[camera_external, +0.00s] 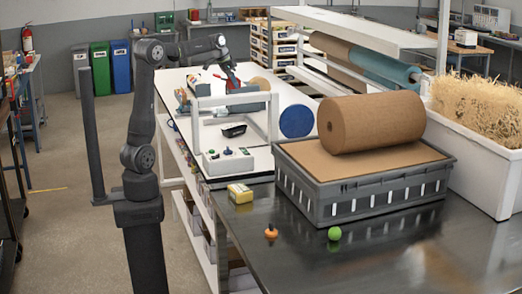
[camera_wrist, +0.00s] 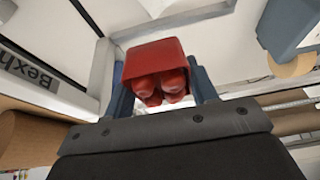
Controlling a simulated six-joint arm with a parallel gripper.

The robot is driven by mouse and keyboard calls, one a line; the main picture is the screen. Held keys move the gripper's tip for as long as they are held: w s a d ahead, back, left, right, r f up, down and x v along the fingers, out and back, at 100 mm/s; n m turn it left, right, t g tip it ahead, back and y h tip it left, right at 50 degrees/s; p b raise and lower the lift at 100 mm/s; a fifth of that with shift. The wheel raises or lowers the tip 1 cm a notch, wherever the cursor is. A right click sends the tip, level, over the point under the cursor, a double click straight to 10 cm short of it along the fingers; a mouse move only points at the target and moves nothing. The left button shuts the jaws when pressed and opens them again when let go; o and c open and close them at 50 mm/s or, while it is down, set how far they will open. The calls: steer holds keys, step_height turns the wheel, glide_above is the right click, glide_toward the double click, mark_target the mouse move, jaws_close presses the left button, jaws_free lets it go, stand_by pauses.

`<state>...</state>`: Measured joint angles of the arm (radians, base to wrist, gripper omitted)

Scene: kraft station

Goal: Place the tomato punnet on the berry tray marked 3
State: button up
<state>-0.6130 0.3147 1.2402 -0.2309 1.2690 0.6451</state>
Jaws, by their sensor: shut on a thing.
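The tomato punnet (camera_wrist: 152,58) is a red tub with several red tomatoes (camera_wrist: 158,86) showing in its open side, in the wrist view. My gripper (camera_wrist: 158,78) has its two blue-grey fingers on either side of the punnet and is shut on it. In the external view my gripper (camera_external: 233,80) is over the far part of the white bench, behind the white frame. Small bits of red show beside it, but the punnet's outline is too small to tell there. I cannot make out a berry tray marked 3 in either view.
A white frame (camera_external: 272,118) stands on the bench near my gripper, with a small black tray (camera_external: 233,130) under it. A blue disc (camera_external: 297,121) stands to its right. A grey crate (camera_external: 335,205) bears a brown paper roll (camera_external: 375,122). The dark table front (camera_external: 400,260) is mostly clear.

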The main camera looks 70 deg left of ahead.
mark_target(237, 126)
step_height(237, 126, down, 19)
steer(key=shift+r, duration=0.15)
stand_by(0.5)
steer(key=o, duration=1)
steer(key=v, duration=1.2)
